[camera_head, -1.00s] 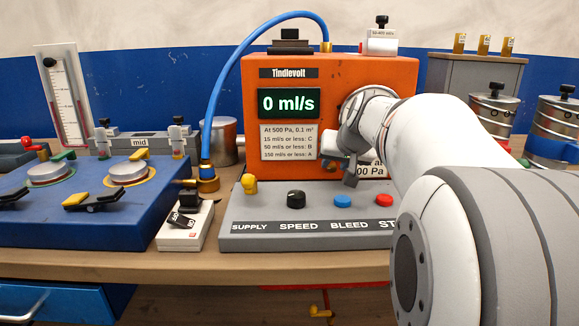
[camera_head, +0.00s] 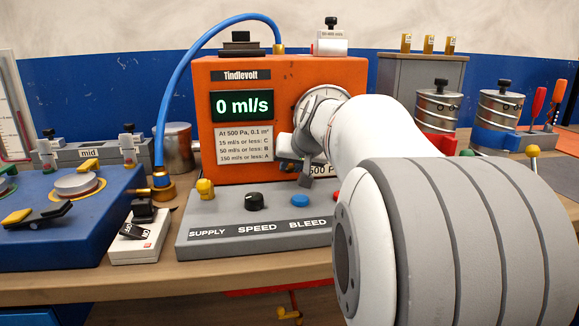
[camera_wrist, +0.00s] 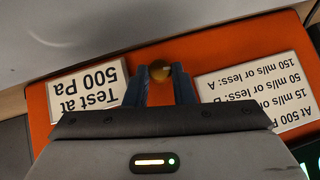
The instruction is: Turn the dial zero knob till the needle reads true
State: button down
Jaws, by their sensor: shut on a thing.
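My gripper (camera_wrist: 160,78) is shut on this knob, one dark finger on each side. In the head view, my gripper (camera_head: 305,172) is low on the front of the orange Tindlevolt box (camera_head: 234,165), and the knob is hidden there. A round pale rim (camera_head: 318,94), seemingly the dial's, shows partly behind my arm. The dial's face and needle are hidden in both views. The box's green display (camera_head: 242,105) reads 0 ml/s.
The grey control base (camera_head: 225,212) has a black speed knob (camera_head: 254,201) and a blue button (camera_head: 299,200). A blue hose (camera_head: 169,100) arches at the left to a brass fitting. A blue fixture (camera_head: 85,225) is at left; metal canisters (camera_head: 437,108) stand at right.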

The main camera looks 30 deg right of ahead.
jog(key=shift+d+f+m+y+b, duration=0.1)
jog(key=shift+m+y+b, duration=0.2)
jog(key=shift+y+b, duration=0.1)
jog(key=c, duration=1.5)
grip_release()
jog(key=p+v, duration=0.2)
jog(key=v, duration=0.6)
jog(key=shift+f, duration=0.1)
